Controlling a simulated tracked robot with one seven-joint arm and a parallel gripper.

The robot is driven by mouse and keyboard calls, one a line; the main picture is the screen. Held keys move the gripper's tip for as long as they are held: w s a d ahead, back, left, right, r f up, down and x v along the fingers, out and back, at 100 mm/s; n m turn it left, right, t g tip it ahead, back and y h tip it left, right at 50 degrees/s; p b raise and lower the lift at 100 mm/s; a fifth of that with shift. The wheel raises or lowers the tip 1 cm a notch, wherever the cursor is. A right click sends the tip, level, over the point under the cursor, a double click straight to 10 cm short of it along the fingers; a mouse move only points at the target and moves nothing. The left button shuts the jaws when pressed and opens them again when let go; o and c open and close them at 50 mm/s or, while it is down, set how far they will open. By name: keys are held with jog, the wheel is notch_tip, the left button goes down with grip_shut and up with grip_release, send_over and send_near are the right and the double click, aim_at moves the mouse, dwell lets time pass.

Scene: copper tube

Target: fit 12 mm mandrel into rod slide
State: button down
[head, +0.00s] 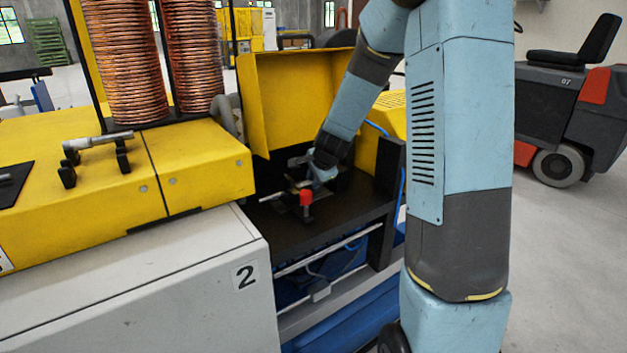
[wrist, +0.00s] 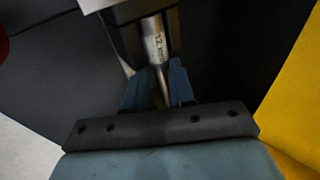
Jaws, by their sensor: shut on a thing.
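The 12 mm mandrel (wrist: 154,42) is a metal cylinder with "12 mm" marked on it and a thinner shank, seen in the wrist view. My gripper (wrist: 160,82) is shut on its thin shank, one blue finger on each side. The mandrel's far end meets a grey block, which I take for the rod slide (wrist: 118,25); how deep it sits there is hidden. In the head view my gripper (head: 318,174) is low inside the machine's open bay, beside a red-topped part (head: 306,197). The mandrel is too small to make out there.
A yellow guard (head: 290,100) stands open behind the bay. A dark bed (head: 335,220) lies below my gripper. Another metal tool (head: 100,140) rests on black holders on the yellow cover at left. Copper coils (head: 125,60) stand behind it. A yellow panel fills the wrist view's right edge.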

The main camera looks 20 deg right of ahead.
jog(key=c, duration=0.9)
grip_release()
jog(key=shift+o, duration=0.2)
jog(key=v, duration=1.3)
jog(key=shift+s+r, duration=0.2)
jog(key=shift+r, duration=0.1)
jog(key=shift+d, duration=0.1)
jog(key=s+a+r+n, duration=0.1)
jog(key=s+r+n, duration=0.3)
jog(key=s, duration=1)
jog(key=s+r+n+g, duration=0.1)
jog(key=s+r+n, duration=0.3)
jog(key=s+n, duration=0.6)
jog(key=s, duration=0.4)
jog(key=shift+a+r+n+h, duration=0.2)
jog(key=shift+a+n+h, duration=0.2)
